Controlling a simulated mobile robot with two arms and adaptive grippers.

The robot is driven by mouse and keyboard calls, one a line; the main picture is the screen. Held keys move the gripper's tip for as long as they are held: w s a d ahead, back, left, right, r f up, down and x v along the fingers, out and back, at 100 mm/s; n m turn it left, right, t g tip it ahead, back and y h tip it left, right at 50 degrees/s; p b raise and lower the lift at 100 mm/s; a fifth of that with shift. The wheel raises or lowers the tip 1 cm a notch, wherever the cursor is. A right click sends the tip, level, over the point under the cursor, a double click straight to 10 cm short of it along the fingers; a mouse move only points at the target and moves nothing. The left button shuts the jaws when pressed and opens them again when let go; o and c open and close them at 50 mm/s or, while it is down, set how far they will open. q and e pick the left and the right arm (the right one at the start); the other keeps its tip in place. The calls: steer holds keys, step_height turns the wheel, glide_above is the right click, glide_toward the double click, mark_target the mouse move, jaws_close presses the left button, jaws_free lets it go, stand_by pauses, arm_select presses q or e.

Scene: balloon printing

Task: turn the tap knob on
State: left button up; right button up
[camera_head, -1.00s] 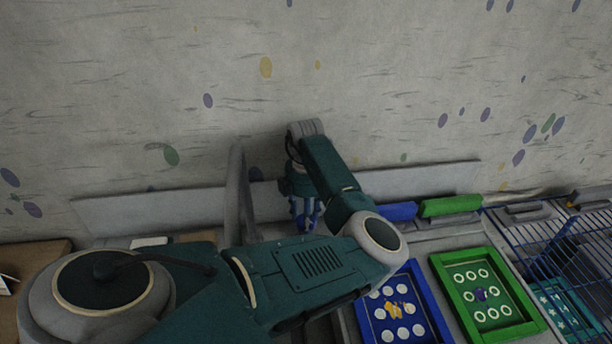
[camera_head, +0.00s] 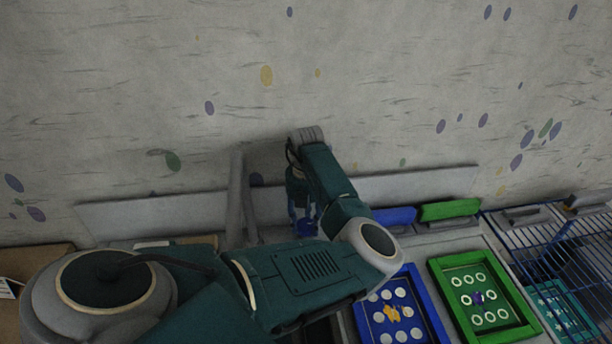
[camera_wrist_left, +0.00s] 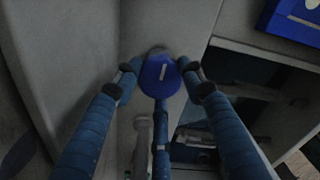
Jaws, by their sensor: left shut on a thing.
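The tap knob (camera_wrist_left: 158,76) is round and blue with a short white line on top. It shows in the left wrist view, between the fingertips of my left gripper (camera_wrist_left: 160,79). The fingers are shut on it from both sides. In the head view my left gripper (camera_head: 304,226) points down beside the grey tap pipe (camera_head: 238,195), just to its right. The knob is hidden there behind my gripper and arm. The white line runs nearly upright in the wrist picture. My right gripper is not in view.
A blue frame (camera_head: 415,296) and a green frame (camera_head: 461,266) with printed dots lie to the right of my arm. A blue wire rack (camera_head: 540,262) stands at the far right. The speckled wall (camera_head: 400,80) rises close behind the tap. My left arm covers much of the counter.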

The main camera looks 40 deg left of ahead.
mark_target(305, 224)
arm_select(q)
steer(key=shift+a+r+n, duration=0.1)
steer(key=shift+n, duration=0.3)
steer(key=o, duration=1.2)
step_height(305, 224, up, 12)
steer(key=shift+s, duration=0.1)
stand_by(0.4)
